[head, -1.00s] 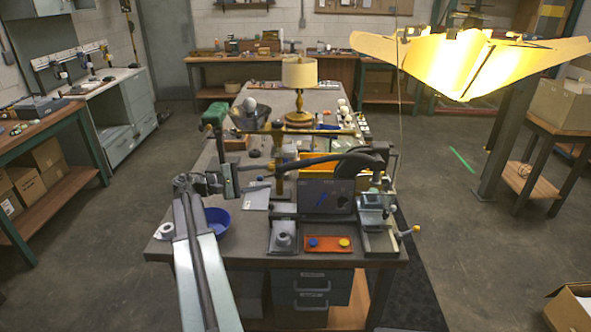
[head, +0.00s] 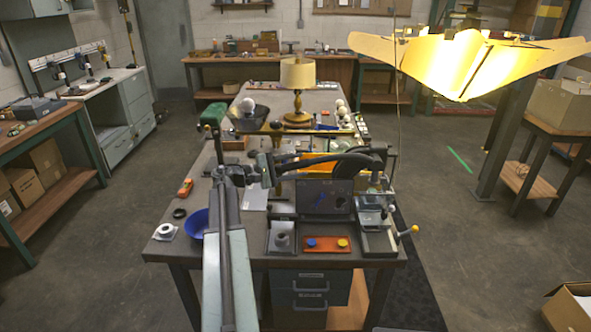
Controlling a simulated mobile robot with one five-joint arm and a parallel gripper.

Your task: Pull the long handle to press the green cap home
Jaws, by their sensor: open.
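My gripper (head: 267,171) is at the end of my arm, above the left-middle of the workbench. It is open, with nothing seen between its fingers. A long brass-coloured bar (head: 300,132) runs across the bench behind it, with a bulky green piece (head: 213,113) near its left end. At the bench's front right, a grey fixture (head: 375,225) has a lever with a yellow knob (head: 414,229), to the right of my gripper and apart from it. I cannot tell which of these is the long handle. I cannot make out the green cap.
A black curved arm (head: 350,158) spans the space right of my gripper. A blue bowl (head: 194,223) is left of my arm. A table lamp (head: 298,90) stands farther back.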

